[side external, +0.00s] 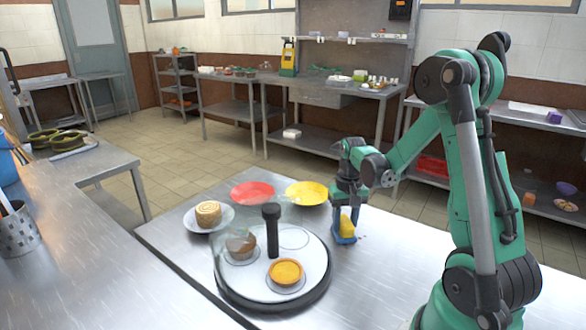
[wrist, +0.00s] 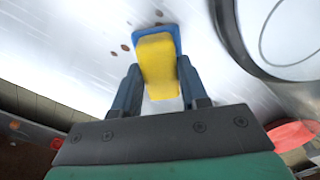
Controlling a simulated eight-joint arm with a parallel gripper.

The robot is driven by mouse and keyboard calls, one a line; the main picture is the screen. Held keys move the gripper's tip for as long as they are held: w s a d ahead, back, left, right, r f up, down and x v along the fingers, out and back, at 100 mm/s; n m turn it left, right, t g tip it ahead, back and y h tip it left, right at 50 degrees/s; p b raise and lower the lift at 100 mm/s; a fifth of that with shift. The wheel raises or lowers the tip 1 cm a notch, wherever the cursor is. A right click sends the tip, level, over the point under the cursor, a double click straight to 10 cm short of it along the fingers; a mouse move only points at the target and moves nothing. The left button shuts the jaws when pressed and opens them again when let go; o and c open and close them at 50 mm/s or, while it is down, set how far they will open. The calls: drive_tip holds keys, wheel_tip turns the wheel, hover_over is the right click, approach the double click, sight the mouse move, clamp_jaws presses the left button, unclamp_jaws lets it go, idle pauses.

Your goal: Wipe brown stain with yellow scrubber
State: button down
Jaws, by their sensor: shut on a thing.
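The yellow scrubber (side external: 347,225) has a yellow upper part and a blue base. It is upright at the steel table, right of the round stand; I cannot tell if its base touches the top. In the wrist view the scrubber (wrist: 157,62) sits between the two dark blue fingers. My gripper (side external: 343,209) points down and is shut on it; it also shows in the wrist view (wrist: 158,75). The brown stain shows as several small reddish-brown spots (wrist: 125,47) beside the scrubber's blue edge. Any spots under the scrubber are hidden.
A round stand (side external: 229,291) with a black rim and upright black handle (side external: 272,230) holds a tart (side external: 286,271) and another pastry. Behind it are a red plate (side external: 253,192), a yellow plate (side external: 306,192) and a cake (side external: 208,213) on a plate. The table's right front is clear.

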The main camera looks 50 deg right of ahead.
sight(355, 239)
drive_tip(key=s, duration=0.3)
drive_tip(key=shift+s+f, duration=0.1)
drive_tip(key=shift+f, duration=0.05)
drive_tip(key=shift+s, duration=1.15)
drive_tip(key=shift+s+a+r, duration=0.2)
drive_tip(key=shift+r, duration=0.05)
drive_tip(key=shift+w+a+f, duration=0.1)
drive_tip(key=shift+w+a, duration=0.1)
drive_tip(key=shift+a, duration=0.1)
drive_tip(key=shift+w, duration=1.15)
drive_tip(key=shift+w+d+f, duration=0.1)
drive_tip(key=shift+w+f, duration=0.05)
drive_tip(key=shift+w, duration=0.6)
drive_tip(key=shift+w+r, duration=0.25)
drive_tip(key=shift+w, duration=0.15)
drive_tip(key=shift+w+f, duration=0.15)
drive_tip(key=shift+w, duration=2.45)
drive_tip(key=shift+s, duration=5)
wheel_tip(355, 239, up, 8)
